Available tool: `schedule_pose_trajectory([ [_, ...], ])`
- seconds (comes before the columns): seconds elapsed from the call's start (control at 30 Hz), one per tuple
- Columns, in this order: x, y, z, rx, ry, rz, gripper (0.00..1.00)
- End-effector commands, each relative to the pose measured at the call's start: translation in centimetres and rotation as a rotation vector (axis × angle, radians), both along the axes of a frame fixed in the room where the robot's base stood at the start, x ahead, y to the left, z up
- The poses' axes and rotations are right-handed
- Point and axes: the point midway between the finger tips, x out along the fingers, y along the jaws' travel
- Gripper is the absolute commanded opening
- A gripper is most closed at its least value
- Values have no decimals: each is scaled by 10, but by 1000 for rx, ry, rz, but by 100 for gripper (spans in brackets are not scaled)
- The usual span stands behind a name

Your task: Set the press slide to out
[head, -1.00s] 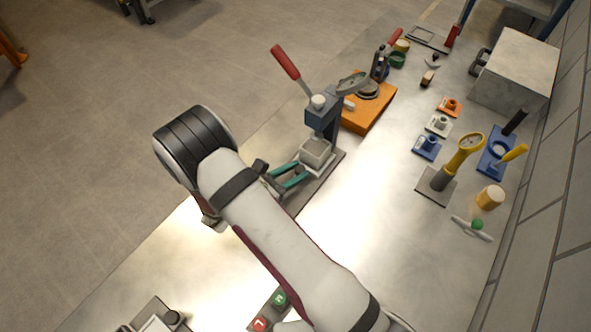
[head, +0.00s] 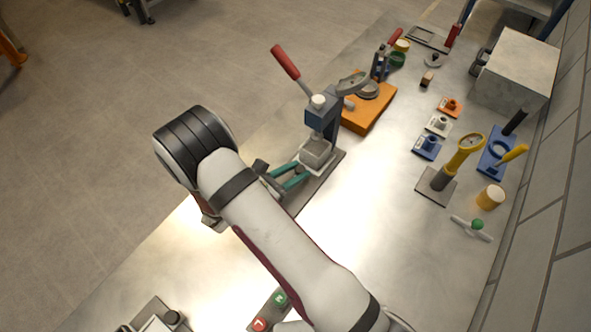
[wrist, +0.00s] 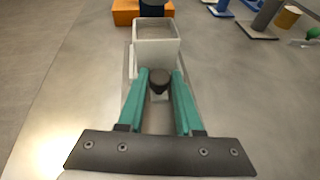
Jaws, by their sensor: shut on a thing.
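The press (head: 321,115) stands on a dark base plate, with a blue-grey column and a red-handled lever raised up and left. Its slide carries a grey open-topped box (head: 315,152), which shows upright in the wrist view (wrist: 156,52). A dark round knob (wrist: 159,82) is on the near side of the box. My gripper (head: 290,177), with teal fingers, is shut on the knob, one finger on each side in the wrist view (wrist: 160,88). My wrist partly hides the near end of the base plate.
An orange block (head: 367,110) with a round grey plate stands behind the press. A yellow-topped gauge stand (head: 450,165) and small coloured fixtures are to the right. Red and green buttons (head: 270,310) are at the front.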

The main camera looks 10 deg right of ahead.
Motion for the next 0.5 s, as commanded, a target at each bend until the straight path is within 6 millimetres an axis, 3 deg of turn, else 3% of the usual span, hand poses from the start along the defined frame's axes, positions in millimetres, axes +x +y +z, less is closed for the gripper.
schedule_pose_trajectory([
  [0.23, -10, 13, 0, 2, -2, 4, 0],
  [0.5, -59, 63, 0, 2, -3, 7, 0],
])
